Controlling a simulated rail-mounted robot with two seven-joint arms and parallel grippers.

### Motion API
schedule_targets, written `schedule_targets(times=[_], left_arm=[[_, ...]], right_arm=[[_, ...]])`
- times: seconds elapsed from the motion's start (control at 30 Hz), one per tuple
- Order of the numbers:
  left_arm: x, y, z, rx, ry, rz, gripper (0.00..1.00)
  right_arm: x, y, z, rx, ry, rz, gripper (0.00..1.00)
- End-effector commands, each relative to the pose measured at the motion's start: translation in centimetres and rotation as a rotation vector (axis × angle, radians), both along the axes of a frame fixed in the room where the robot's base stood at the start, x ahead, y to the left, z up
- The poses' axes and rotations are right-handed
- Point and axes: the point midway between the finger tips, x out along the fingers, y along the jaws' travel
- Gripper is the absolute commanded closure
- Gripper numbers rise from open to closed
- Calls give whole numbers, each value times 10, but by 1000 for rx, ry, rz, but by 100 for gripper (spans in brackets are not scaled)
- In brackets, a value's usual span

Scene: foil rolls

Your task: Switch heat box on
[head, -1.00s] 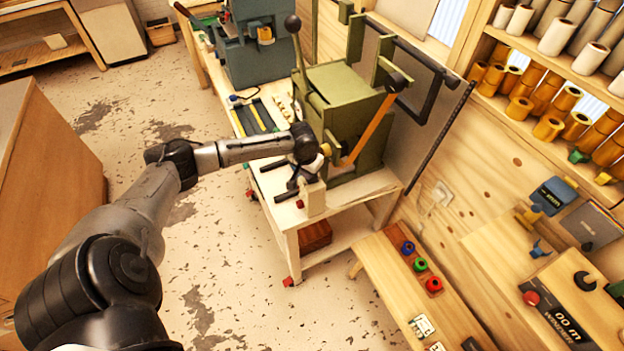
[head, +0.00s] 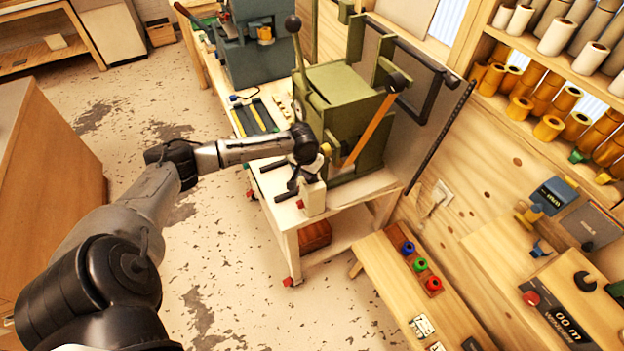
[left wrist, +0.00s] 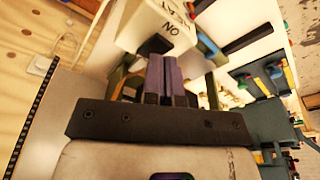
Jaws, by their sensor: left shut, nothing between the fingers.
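The heat box is a small cream box (head: 313,197) on the front of the white bench beside the green machine. In the left wrist view the cream box (left wrist: 160,22) is at the top, with dark lettering including "ON" upside down and a dark switch-like part (left wrist: 153,46) on its face. My left gripper (head: 302,182) is over the box in the head view, its fingers hard to make out there. In the left wrist view its fingers (left wrist: 168,68) are together and empty, pointing at the box near the dark part. I cannot tell whether they touch it.
The green machine (head: 340,100) with upright levers stands right behind the box. Tools (head: 255,115) lie on the bench to the left. A low wooden bench (head: 385,275) with coloured rings is at lower right. The floor left of the bench is clear.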

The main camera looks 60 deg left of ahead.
Motion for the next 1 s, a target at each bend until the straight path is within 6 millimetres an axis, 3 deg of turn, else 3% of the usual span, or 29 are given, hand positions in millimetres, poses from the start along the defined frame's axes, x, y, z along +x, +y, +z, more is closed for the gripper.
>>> schedule_targets(times=[1.0], left_arm=[[0,0,-15,0,1,0,100]], right_arm=[[0,-2,-3,-7,0,4,57]])
